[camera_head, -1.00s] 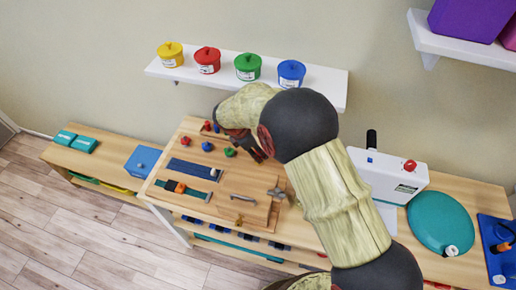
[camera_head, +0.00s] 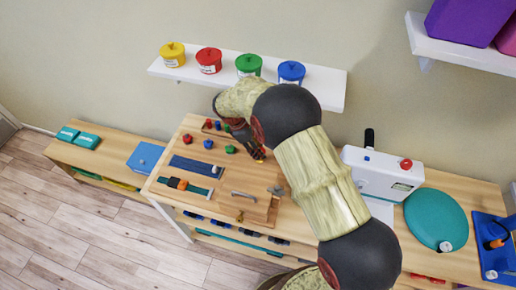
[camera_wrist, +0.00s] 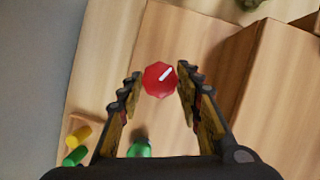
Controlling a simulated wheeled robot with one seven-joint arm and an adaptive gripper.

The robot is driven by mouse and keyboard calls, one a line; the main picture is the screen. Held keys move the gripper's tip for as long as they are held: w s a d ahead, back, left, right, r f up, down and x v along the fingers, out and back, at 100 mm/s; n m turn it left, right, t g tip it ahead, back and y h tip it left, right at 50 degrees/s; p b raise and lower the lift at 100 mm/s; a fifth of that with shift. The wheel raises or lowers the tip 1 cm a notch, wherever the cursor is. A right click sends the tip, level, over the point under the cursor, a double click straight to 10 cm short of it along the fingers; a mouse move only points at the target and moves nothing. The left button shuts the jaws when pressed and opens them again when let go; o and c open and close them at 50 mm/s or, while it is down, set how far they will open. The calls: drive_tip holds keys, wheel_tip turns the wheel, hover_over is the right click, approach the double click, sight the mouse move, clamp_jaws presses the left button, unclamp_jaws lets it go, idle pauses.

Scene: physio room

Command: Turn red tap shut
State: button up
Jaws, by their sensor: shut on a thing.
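The red tap (camera_wrist: 159,79) shows in the wrist view as a faceted red knob with a white line slanting up to the right. It sits between the two fingers of my gripper (camera_wrist: 158,84), which is shut on it. In the head view, my gripper (camera_head: 258,153) points down at the back right part of the wooden activity board (camera_head: 222,178). There my wrist and fingers hide the tap.
A red knob (camera_head: 187,139), a blue knob (camera_head: 208,144) and a green knob (camera_head: 230,149) stand left of my gripper. A raised wooden door with a handle (camera_head: 245,196) is in front. A white machine (camera_head: 383,172) stands to the right. A shelf (camera_head: 325,84) with coloured pots hangs behind.

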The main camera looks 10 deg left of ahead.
drive_tip(key=o, duration=1.2)
drive_tip(key=shift+c, duration=0.2)
drive_tip(key=v, duration=0.7)
drive_tip(key=shift+r, duration=0.25)
drive_tip(key=shift+a, duration=0.1)
